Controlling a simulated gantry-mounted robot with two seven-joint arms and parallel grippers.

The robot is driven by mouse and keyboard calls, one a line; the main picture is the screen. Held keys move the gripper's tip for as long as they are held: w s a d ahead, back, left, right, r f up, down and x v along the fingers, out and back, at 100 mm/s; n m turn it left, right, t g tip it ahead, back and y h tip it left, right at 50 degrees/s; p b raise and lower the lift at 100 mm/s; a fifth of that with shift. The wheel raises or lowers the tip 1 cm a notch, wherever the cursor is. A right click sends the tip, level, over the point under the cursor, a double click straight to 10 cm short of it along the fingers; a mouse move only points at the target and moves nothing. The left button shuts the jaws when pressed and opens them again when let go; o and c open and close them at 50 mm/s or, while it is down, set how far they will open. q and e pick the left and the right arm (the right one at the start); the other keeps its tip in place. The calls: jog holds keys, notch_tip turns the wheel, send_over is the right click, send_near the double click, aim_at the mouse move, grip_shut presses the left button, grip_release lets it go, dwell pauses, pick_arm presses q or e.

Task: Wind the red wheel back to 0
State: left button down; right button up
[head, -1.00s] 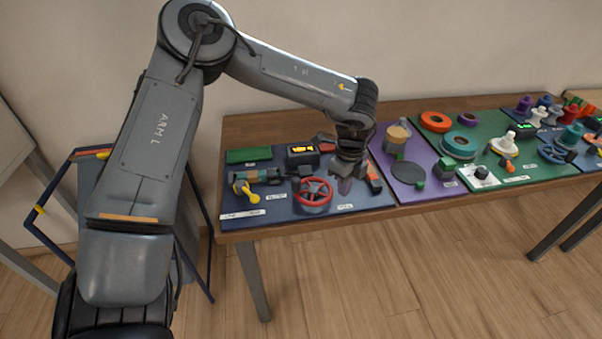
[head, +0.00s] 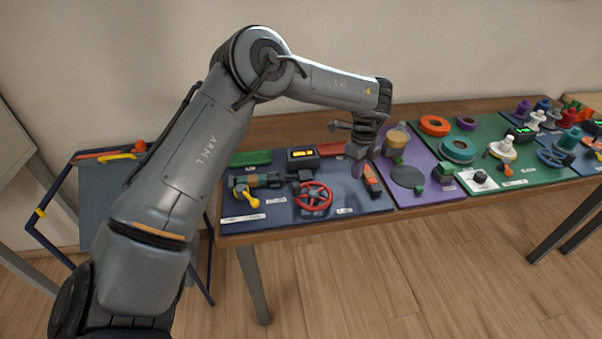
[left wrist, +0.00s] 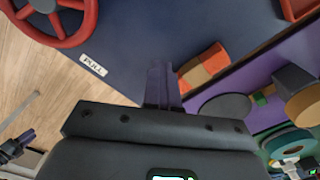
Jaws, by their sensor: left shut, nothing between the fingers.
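The red wheel (head: 313,196) stands on the dark blue board near the front edge of the table. Its rim also shows at the upper left of the left wrist view (left wrist: 88,28). My left gripper (head: 356,168) is above the board, to the right of the wheel and apart from it. Its fingers are shut with nothing between them, as the left wrist view also shows (left wrist: 160,85). A small black box with a lit amber display (head: 302,155) sits behind the wheel; its digits are too small to read. My right gripper is out of view.
An orange and dark block (head: 372,180) lies right of my left gripper. A yellow-handled part (head: 245,193) is left of the wheel. A purple board (head: 440,190) and a green board (head: 530,176) with several parts continue rightward.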

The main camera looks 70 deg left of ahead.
aim_at(313, 196)
pick_arm(q)
jog(key=s+a, duration=0.2)
jog(key=s, duration=0.1)
jog(key=s+p, duration=0.1)
jog(key=shift+s+a+r, duration=0.1)
jog(key=shift+s+a, duration=0.2)
jog(key=shift+a, duration=0.1)
jog(key=s, duration=0.1)
jog(key=s+d, duration=0.1)
jog(key=s+p, duration=0.1)
jog(key=shift+s+d, duration=0.3)
jog(key=shift+d, duration=0.1)
jog(key=shift+s+d, duration=0.4)
jog(key=shift+d, duration=0.45)
jog(key=c, duration=1.4)
grip_release()
